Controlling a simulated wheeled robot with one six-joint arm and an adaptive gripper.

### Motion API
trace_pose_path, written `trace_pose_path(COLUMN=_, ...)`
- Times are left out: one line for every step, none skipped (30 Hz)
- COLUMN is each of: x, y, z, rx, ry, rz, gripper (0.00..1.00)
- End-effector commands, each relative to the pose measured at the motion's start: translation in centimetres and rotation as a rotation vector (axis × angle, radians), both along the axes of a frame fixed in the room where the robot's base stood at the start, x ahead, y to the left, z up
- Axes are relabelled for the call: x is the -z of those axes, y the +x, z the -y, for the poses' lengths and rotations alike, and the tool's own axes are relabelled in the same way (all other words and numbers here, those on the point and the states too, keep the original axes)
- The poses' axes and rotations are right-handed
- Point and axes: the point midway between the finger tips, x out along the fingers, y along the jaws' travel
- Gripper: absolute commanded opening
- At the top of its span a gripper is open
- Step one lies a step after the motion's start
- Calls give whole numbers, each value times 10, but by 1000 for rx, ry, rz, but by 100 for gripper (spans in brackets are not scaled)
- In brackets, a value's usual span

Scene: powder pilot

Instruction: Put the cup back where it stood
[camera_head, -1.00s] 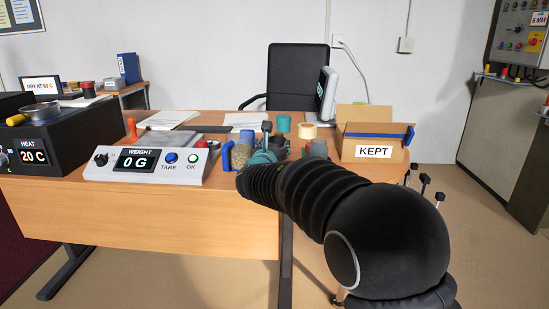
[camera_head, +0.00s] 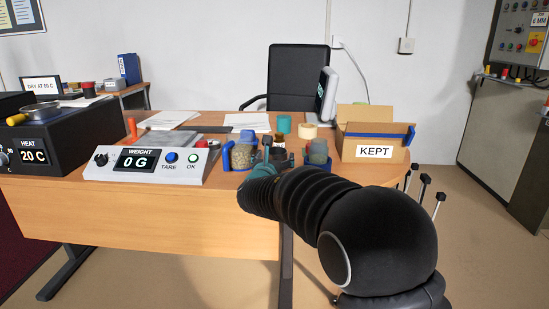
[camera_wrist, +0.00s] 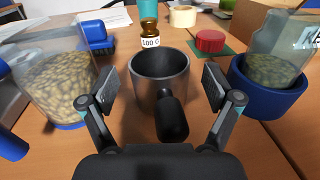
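A grey metal cup (camera_wrist: 160,68) with a black handle stands upright on the wooden table in the wrist view, its handle toward me. My gripper (camera_wrist: 157,92) is open, with one finger on each side of the cup and handle. Gaps show between the fingers and the cup, and nothing is held. In the head view my gripper (camera_head: 268,150) is mostly hidden by my own arm, and only a dark part of the cup shows behind it. A brass weight marked 100 G (camera_wrist: 149,30) stands just behind the cup.
A clear container of beige pellets (camera_wrist: 58,85) stands close on the left. Another clear container (camera_wrist: 275,60) sits in a blue holder (camera_wrist: 268,98) on the right. A red-lidded item (camera_wrist: 210,40) is behind. The scale (camera_head: 145,165) reads 0 G; the KEPT box (camera_head: 375,151) is at right.

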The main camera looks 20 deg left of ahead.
Motion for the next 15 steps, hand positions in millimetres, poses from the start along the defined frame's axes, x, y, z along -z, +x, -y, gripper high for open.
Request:
trace_pose_path(x=0, y=0, z=0, rx=0, ry=0, rz=0, gripper=89)
trace_pose_path(x=0, y=0, z=0, rx=0, ry=0, rz=0, gripper=89)
trace_pose_path(x=-1, y=0, z=0, rx=0, ry=0, rz=0, gripper=89)
trace_pose_path(x=-1, y=0, z=0, rx=0, ry=0, rz=0, gripper=89)
trace_pose_path(x=-3, y=0, z=0, rx=0, ry=0, rz=0, gripper=89)
trace_pose_path(x=-5, y=0, z=0, rx=0, ry=0, rz=0, gripper=89)
trace_pose_path(x=-3, y=-3, z=0, rx=-1, ry=0, rz=0, gripper=89)
trace_pose_path(x=-3, y=-6, z=0, rx=-1, ry=0, rz=1, gripper=89)
trace_pose_path(x=-2, y=-12, z=1, rx=-1, ry=0, rz=1, gripper=89)
trace_pose_path(x=-2, y=-16, z=1, rx=-1, ry=0, rz=1, gripper=89)
trace_pose_path(x=-2, y=-22, z=1, rx=-2, ry=0, rz=1, gripper=89)
trace_pose_path(x=-2, y=-30, z=2, rx=-3, ry=0, rz=1, gripper=89)
trace_pose_path(x=-2, y=-36, z=3, rx=-3, ry=-1, rz=0, gripper=89)
trace_pose_path(x=-3, y=-42, z=3, rx=-3, ry=0, rz=2, gripper=89)
trace_pose_path(x=-2, y=-50, z=4, rx=-2, ry=0, rz=1, gripper=89)
